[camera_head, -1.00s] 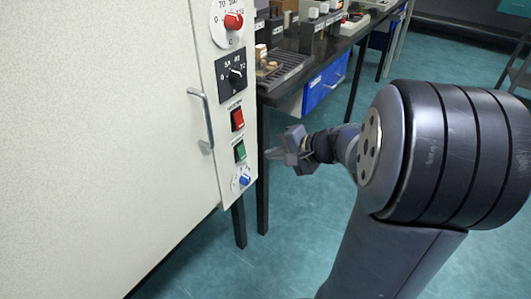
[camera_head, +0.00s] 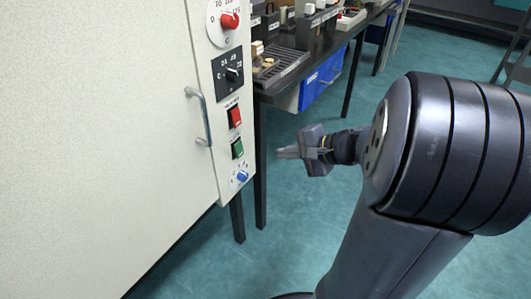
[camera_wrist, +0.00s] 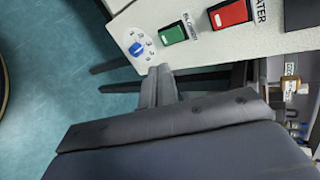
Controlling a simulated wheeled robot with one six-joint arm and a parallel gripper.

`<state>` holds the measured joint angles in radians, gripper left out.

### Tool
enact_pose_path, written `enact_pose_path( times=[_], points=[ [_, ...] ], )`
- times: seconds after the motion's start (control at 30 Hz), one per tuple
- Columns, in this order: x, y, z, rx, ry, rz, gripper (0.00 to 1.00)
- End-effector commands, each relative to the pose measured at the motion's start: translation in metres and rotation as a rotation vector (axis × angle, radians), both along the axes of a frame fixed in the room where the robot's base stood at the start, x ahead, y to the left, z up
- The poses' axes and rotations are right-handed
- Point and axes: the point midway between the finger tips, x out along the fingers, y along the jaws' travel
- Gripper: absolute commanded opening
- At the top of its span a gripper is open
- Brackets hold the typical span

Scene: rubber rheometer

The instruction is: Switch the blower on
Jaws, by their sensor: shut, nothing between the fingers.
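The control panel (camera_head: 217,70) runs down the right edge of a large cream cabinet. The green rocker switch (camera_head: 237,148) is on its lower part; in the wrist view the green switch (camera_wrist: 173,34) has a label beside it that appears to read BLOWER. I cannot tell which way its rocker is set. My gripper (camera_head: 280,153) is shut and empty, to the right of the panel at about the green switch's height, and apart from it. In the wrist view its fingertips (camera_wrist: 159,70) point toward the panel edge, between the blue knob and the green switch.
A red switch (camera_head: 234,116) is just above the green one, and a blue knob (camera_head: 242,176) is below. A black knob and a red dial are higher up. The cabinet handle (camera_head: 200,115) sticks out left of the panel. A dark bench (camera_head: 340,42) stands behind.

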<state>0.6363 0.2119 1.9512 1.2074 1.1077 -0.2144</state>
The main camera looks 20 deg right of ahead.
Motion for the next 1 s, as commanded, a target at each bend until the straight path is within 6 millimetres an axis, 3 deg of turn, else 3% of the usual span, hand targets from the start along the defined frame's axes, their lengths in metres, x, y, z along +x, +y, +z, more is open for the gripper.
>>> enact_pose_path(
  times=[0.2, 0.5, 0.7, 1.0],
  points=[
    [-0.008, -0.001, -0.036, 0.507, 0.247, -0.223, 0.00],
    [-0.014, -0.012, -0.059, 1.078, 0.497, -0.443, 0.00],
    [-0.015, -0.016, -0.062, 1.201, 0.547, -0.484, 0.00],
    [-0.015, -0.016, -0.061, 1.203, 0.548, -0.484, 0.00]
  ],
)
